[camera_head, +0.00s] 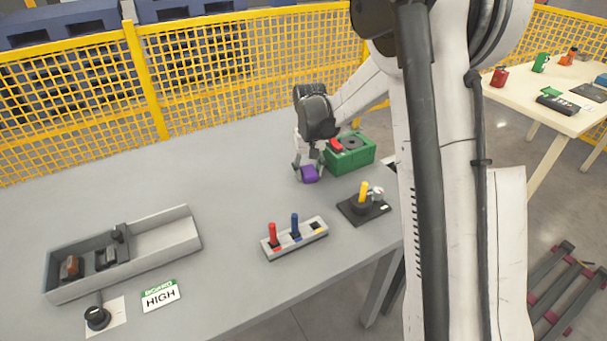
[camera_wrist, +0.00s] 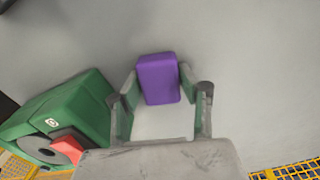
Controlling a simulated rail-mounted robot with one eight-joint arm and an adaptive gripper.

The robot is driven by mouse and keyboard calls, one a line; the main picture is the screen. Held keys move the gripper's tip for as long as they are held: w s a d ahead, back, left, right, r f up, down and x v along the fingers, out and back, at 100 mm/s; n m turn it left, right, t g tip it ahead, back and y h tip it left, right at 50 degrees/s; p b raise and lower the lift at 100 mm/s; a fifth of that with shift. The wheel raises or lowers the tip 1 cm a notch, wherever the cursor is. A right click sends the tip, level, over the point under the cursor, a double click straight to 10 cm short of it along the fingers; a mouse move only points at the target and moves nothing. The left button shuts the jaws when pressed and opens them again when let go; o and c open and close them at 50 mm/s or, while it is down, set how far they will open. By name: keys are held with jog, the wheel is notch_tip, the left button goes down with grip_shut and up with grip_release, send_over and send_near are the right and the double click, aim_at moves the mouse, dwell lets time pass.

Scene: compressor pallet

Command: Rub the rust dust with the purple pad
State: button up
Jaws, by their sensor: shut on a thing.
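The purple pad (camera_head: 309,174) is a small block held between the fingers of my gripper (camera_head: 309,166), near the back right of the grey table. In the wrist view the purple pad (camera_wrist: 158,79) sits between the two fingertips of my gripper (camera_wrist: 160,82), which is shut on it. Whether the pad touches the table top cannot be told for sure. I cannot make out any rust dust in either view.
A green box (camera_head: 350,153) with a red part stands just right of my gripper. A yellow-handled joystick (camera_head: 363,195), a grey block with red and blue pegs (camera_head: 294,240), a grey tray (camera_head: 170,238) and a HIGH sign (camera_head: 160,296) lie nearer. A yellow mesh fence (camera_head: 220,75) stands behind.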

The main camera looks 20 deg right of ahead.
aim_at(296, 182)
jog(key=shift+w+d+r, duration=0.1)
jog(key=shift+w+d, duration=0.05)
jog(key=shift+d, duration=0.55)
jog(key=shift+w+d, duration=0.15)
jog(key=shift+d, duration=0.55)
jog(key=shift+w+d+r, duration=0.1)
jog(key=shift+d, duration=0.2)
jog(key=shift+w+r, duration=0.1)
jog(key=shift+r, duration=0.05)
jog(key=shift+s+a+b, duration=0.2)
jog(key=shift+a, duration=0.4)
jog(key=shift+s+a+b, duration=0.2)
jog(key=shift+a, duration=0.35)
jog(key=shift+s+a+f+b, duration=0.1)
jog(key=shift+s+a+b, duration=0.15)
jog(key=shift+a, duration=1.1)
jog(key=shift+s+a+f+b, duration=0.1)
jog(key=shift+s+a, duration=0.2)
jog(key=shift+a, duration=1)
jog(key=shift+r, duration=0.15)
jog(key=shift+r+p, duration=1.55)
jog(key=shift+r, duration=1.3)
